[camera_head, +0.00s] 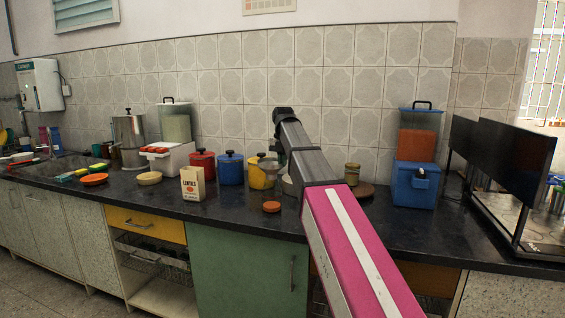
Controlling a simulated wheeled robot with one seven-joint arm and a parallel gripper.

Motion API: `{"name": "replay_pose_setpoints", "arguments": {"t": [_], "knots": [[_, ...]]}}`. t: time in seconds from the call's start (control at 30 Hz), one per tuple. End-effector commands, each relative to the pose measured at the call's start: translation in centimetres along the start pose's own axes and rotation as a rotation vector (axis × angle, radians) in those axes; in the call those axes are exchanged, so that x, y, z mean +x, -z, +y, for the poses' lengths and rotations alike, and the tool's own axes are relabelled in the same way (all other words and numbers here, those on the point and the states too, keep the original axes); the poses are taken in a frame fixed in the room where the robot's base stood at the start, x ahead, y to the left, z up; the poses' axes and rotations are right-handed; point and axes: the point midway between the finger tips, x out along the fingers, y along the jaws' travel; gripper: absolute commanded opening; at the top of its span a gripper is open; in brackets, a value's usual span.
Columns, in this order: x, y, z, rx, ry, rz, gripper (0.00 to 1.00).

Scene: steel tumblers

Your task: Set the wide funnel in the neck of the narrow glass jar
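I cannot clearly make out the wide funnel or the narrow glass jar. A small tan, metallic-looking shape (268,164) shows against the yellow pot (257,178), just left of my arm; I cannot tell whether it is the funnel. A pale rounded piece (288,186) shows low beside my arm, mostly hidden. My arm reaches up from the lower right over the counter and bends down at its far end. My gripper is hidden behind the arm, so its fingers do not show.
Red (203,164) and blue (231,169) pots and a lentils box (193,184) stand left of my arm. An orange lid (271,207) lies near the front edge. A blue cooler (412,187) and dark screens (508,170) stand right. Counter (440,225) front right is clear.

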Motion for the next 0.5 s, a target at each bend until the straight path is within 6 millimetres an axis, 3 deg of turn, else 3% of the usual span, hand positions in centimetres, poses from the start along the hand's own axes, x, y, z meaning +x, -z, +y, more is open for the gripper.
{"name": "replay_pose_setpoints", "arguments": {"t": [0.5], "knots": [[0.78,0.0,-0.01,0.0,0.0,-0.001,0.0]]}}
